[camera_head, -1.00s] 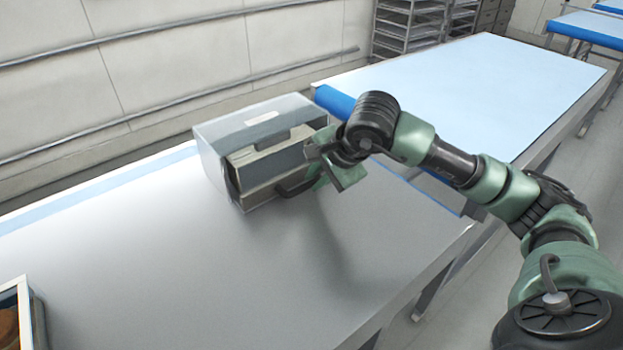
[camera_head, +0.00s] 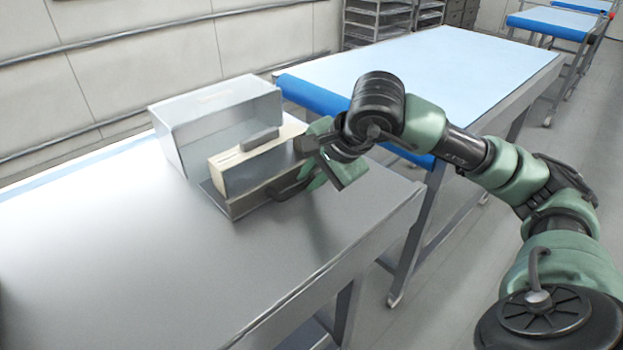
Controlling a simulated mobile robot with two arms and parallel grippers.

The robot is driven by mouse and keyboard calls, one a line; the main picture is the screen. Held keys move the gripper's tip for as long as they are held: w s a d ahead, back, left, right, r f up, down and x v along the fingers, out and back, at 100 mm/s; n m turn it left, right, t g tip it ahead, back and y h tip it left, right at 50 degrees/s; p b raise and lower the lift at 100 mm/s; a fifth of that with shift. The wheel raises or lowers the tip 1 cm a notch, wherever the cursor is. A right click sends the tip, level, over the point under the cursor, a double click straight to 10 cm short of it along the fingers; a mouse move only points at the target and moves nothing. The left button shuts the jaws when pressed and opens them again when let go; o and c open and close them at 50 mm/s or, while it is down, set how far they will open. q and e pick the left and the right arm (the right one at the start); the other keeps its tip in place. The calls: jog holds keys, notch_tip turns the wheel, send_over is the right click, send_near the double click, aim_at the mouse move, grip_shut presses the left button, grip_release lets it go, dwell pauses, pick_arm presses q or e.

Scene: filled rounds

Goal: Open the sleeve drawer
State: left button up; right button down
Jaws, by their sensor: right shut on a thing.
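A grey box-shaped sleeve (camera_head: 215,100) lies on the metal table, its opening facing my right arm. The sleeve drawer (camera_head: 240,207), with pale wooden edges, sticks partly out of the sleeve. My left gripper is not in view.
The metal table (camera_head: 130,260) is clear in front of and left of the sleeve. A second table with a pale blue top (camera_head: 430,70) and a blue roll (camera_head: 312,95) stands behind my right arm. The wall is behind.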

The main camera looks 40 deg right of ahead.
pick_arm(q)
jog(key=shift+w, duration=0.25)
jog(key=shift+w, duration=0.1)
pick_arm(e)
jog(key=c, duration=1.4)
grip_release()
jog(key=shift+w, duration=0.1)
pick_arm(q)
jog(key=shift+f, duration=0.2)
pick_arm(e)
jog(key=v, duration=0.7)
jog(key=shift+r, duration=0.4)
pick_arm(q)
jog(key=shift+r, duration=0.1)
